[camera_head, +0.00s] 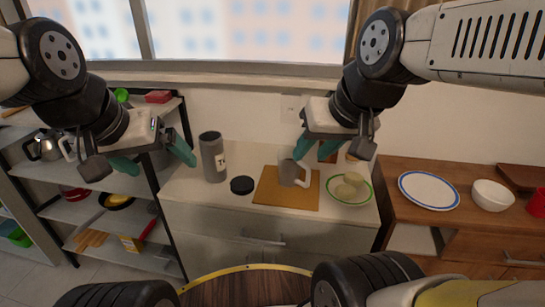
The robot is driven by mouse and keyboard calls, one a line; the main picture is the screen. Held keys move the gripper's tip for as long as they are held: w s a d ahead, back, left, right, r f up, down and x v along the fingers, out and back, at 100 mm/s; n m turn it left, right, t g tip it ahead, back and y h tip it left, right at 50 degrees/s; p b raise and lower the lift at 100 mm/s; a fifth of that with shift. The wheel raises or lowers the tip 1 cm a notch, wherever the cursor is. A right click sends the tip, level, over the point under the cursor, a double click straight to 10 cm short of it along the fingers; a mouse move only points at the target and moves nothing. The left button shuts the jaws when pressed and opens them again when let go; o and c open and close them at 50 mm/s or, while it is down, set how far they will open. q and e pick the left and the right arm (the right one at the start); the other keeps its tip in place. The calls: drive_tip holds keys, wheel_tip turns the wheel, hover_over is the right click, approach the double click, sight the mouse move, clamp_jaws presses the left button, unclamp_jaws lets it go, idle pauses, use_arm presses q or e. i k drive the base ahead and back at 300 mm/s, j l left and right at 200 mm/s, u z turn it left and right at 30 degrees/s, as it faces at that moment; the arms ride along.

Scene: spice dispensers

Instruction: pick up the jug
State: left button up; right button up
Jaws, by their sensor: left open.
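A grey jug (287,172) with a handle on its right side stands upright on a wooden board (271,199) on the cabinet top. My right gripper (314,153) is open, its teal fingers spread just above and around the upper right of the jug; I cannot tell whether they touch it. My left gripper (152,163) is open and empty, in front of the shelf at the left, well away from the jug.
A tall grey canister (213,157) and a black lid (242,185) stand left of the board. A green-rimmed plate (349,199) with round food pieces is at its right. A blue-rimmed plate (428,190) and white bowl (491,195) sit on the wooden cabinet.

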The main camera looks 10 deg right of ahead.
sight(288, 170)
drive_tip(key=j+z, duration=0.35)
drive_tip(key=k+j+z, duration=0.3)
drive_tip(key=j, duration=0.25)
drive_tip(key=i+j, duration=0.05)
drive_tip(key=i, duration=0.05)
